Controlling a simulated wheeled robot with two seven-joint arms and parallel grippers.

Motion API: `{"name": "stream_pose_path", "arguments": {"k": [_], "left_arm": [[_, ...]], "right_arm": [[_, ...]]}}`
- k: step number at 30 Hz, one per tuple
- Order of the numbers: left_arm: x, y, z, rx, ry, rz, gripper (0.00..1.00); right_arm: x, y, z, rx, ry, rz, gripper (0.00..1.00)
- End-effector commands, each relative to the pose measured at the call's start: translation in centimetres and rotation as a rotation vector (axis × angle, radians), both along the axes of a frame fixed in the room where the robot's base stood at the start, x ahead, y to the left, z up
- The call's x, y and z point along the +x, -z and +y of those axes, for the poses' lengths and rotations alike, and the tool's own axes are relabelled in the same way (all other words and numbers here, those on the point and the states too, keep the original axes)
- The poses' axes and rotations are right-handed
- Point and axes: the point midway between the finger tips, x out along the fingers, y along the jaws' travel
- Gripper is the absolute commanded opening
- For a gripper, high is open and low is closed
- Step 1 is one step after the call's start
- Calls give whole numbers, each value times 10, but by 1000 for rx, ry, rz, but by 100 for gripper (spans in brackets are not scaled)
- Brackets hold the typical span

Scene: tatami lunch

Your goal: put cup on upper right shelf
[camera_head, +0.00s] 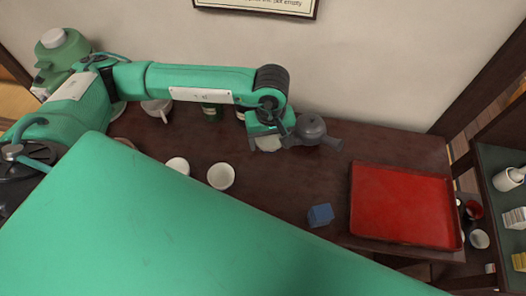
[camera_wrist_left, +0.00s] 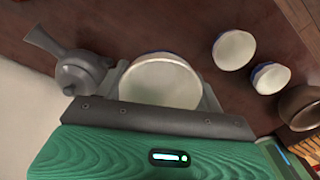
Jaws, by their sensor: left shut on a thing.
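My left gripper (camera_head: 268,138) is over the back of the dark table, just left of the dark grey teapot (camera_head: 311,128). It is shut on a white cup (camera_head: 268,145). In the left wrist view the held cup (camera_wrist_left: 160,82) is between the two fingers, its round opening facing the camera. Two other white cups stand on the table, one at the left (camera_head: 177,166) and one to its right (camera_head: 221,177). A dark shelf unit (camera_head: 490,160) is at the right edge, partly cut off, with a white mug (camera_head: 507,180) on its upper visible level. My right gripper is not in view.
A red tray (camera_head: 358,205) lies on the right of the table, with a blue cube (camera_head: 320,215) left of it. The teapot is close beside the held cup. A pot (camera_head: 157,108) and green containers stand at back left. My green body hides the front.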

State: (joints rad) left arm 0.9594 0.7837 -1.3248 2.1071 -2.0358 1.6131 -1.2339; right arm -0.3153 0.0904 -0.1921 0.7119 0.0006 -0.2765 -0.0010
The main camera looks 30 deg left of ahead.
Motion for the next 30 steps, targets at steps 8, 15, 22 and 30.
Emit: {"name": "stream_pose_path", "arguments": {"k": [8,15,22,30], "left_arm": [[0,70,0,1,-1,3,44],[0,98,0,-1,1,1,44],[0,130,0,1,1,2,44],[1,140,0,-1,2,-1,44]], "right_arm": [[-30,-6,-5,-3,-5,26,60],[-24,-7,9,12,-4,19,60],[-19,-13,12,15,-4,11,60],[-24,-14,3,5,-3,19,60]]}}
